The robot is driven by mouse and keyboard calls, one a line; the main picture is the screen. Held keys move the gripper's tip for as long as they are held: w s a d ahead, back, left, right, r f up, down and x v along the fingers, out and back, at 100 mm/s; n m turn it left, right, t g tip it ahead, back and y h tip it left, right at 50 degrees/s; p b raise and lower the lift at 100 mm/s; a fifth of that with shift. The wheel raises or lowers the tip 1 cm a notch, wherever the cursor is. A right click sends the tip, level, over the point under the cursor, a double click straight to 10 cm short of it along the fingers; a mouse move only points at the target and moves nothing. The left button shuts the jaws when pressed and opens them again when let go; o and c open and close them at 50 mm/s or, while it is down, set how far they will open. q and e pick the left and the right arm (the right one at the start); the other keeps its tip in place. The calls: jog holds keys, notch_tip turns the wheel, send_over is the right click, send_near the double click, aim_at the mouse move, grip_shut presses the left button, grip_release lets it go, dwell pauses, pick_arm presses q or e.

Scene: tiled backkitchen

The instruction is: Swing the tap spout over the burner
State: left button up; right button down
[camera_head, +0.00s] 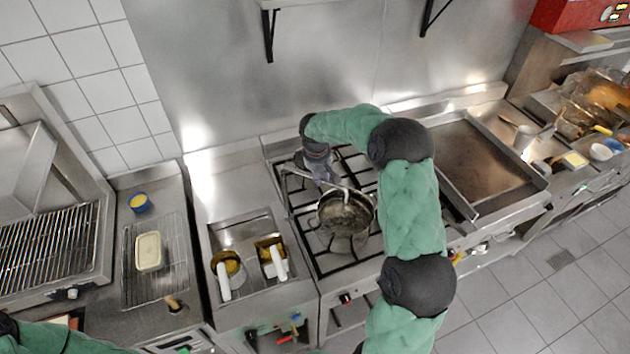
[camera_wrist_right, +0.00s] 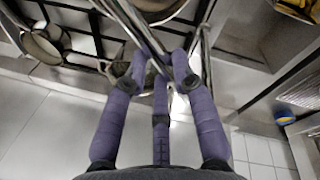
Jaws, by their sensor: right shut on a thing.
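The tap spout (camera_head: 298,172) is a thin metal tube that shows above the back left of the black-grated burner stove (camera_head: 309,229). It runs towards a metal pot (camera_head: 345,215) standing on the grates. My right gripper (camera_head: 324,178) reaches down from behind the pot and is shut on the tube. In the right wrist view the purple fingers (camera_wrist_right: 162,62) close around the shiny tube (camera_wrist_right: 131,22), with grates beyond. The spout's outlet is hard to make out. My left arm's sleeve shows at the lower left, but its gripper is out of view.
Left of the stove is a fryer (camera_head: 243,236) with two white-handled baskets. A wire rack (camera_head: 174,272) holds a pale dish (camera_head: 148,251). A flat griddle (camera_head: 477,168) lies to the right. The steel back wall (camera_head: 330,65) is close behind the stove.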

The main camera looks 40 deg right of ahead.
jog(key=shift+w+d+n, duration=0.45)
jog(key=shift+d+n, duration=0.15)
jog(key=shift+d, duration=0.1)
jog(key=c, duration=1)
grip_release()
jog(key=shift+r, duration=0.1)
jog(key=v, duration=1.1)
jog(key=shift+r, duration=0.4)
jog(key=shift+s, duration=0.15)
